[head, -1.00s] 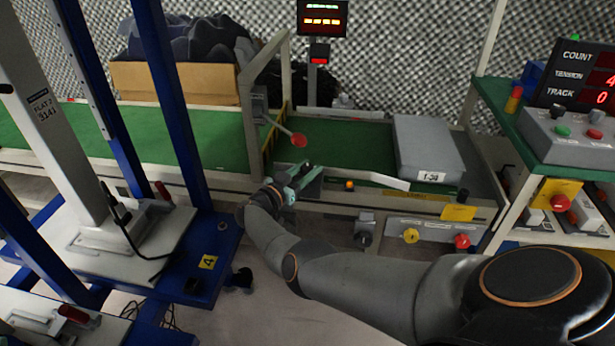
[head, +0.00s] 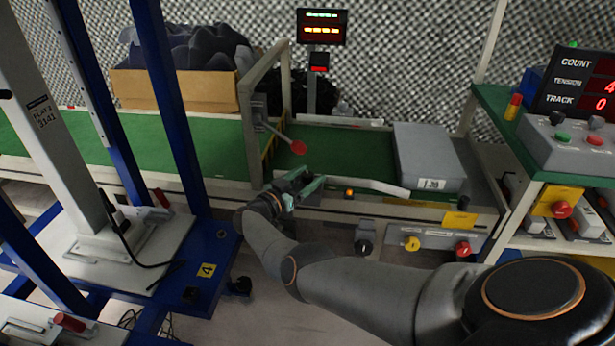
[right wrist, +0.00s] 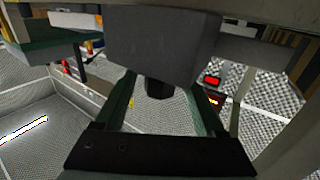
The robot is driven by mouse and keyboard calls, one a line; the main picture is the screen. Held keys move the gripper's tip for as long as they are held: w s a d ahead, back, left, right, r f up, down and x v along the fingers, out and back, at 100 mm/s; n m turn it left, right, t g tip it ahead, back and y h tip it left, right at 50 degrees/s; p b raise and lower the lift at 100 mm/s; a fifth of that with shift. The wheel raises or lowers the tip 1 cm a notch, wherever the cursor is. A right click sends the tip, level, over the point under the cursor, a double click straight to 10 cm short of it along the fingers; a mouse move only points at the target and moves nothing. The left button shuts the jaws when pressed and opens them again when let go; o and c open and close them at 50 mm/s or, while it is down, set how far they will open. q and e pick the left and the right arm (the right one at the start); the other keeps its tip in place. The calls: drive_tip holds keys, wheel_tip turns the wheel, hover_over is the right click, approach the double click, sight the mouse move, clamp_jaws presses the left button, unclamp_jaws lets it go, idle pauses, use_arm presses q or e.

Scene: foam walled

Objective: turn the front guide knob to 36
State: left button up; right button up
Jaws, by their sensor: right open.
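My right gripper (head: 306,182) is open at the front edge of the green conveyor, left of the pale guide bar (head: 365,185). In the right wrist view, its two fingers (right wrist: 160,100) stand apart on either side of a short black knob (right wrist: 160,88), which sticks out from a dark grey block (right wrist: 163,45). I take this for the front guide knob; contact with the fingers cannot be told. In the head view the gripper covers that spot. No scale or pointer is readable there. My left gripper is not in view.
A display (head: 321,27) stands behind the belt, its digits too small to read. A red-tipped lever (head: 298,147) is just above the gripper. A grey box (head: 428,158) lies on the belt. Below are a black knob (head: 365,246), yellow knob (head: 412,243) and red knob (head: 462,249).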

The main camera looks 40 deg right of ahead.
drive_tip(key=s+a+p, duration=0.1)
drive_tip(key=a+p, duration=0.1)
drive_tip(key=a, duration=1)
drive_tip(key=shift+s+a, duration=0.2)
drive_tip(key=shift+s, duration=0.15)
